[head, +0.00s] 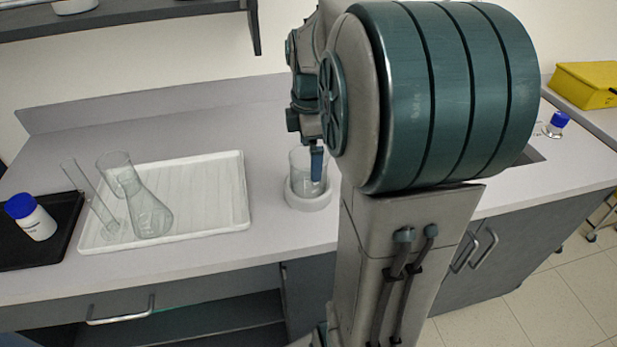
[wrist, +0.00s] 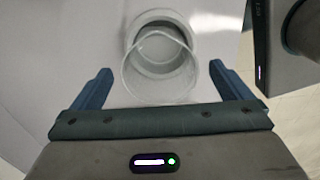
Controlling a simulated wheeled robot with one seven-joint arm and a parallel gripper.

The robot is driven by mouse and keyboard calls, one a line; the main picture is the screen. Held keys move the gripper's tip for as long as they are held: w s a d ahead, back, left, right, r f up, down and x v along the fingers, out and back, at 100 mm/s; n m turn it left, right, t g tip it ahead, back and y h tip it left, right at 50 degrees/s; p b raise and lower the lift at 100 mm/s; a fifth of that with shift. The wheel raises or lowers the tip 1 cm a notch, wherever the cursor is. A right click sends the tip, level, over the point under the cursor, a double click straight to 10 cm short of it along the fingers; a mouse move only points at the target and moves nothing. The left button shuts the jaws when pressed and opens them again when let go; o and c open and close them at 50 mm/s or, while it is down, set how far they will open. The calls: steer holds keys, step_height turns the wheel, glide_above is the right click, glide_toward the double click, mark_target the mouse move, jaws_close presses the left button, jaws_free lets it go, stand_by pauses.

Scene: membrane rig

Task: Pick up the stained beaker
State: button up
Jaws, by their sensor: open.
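A clear glass beaker (head: 300,172) stands upright in a round white holder (head: 307,200) on the bench, left of my arm in the head view. In the wrist view the beaker (wrist: 158,82) lies ahead of and partly between my open fingers, with the holder's rim (wrist: 160,14) around its base. Any stain is too faint to make out. My gripper (wrist: 158,82) is open and empty, with a gap on each side of the beaker. In the head view one blue finger (head: 316,163) hangs at the beaker's right side; my arm hides the other.
A white tray (head: 238,190) on the left holds a flask (head: 150,215) and a tall glass cylinder (head: 100,210). A black tray (head: 65,225) holds a blue-capped bottle (head: 32,218). A yellow box (head: 585,85) and another blue-capped container (head: 556,123) are at the far right.

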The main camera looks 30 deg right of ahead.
mark_target(308, 165)
step_height(308, 165, down, 4)
steer(key=shift+w+a+f, duration=0.1)
steer(key=shift+a+f, duration=0.05)
steer(key=shift+f, duration=0.1)
steer(key=c, duration=1.1)
steer(key=shift+r, duration=0.15)
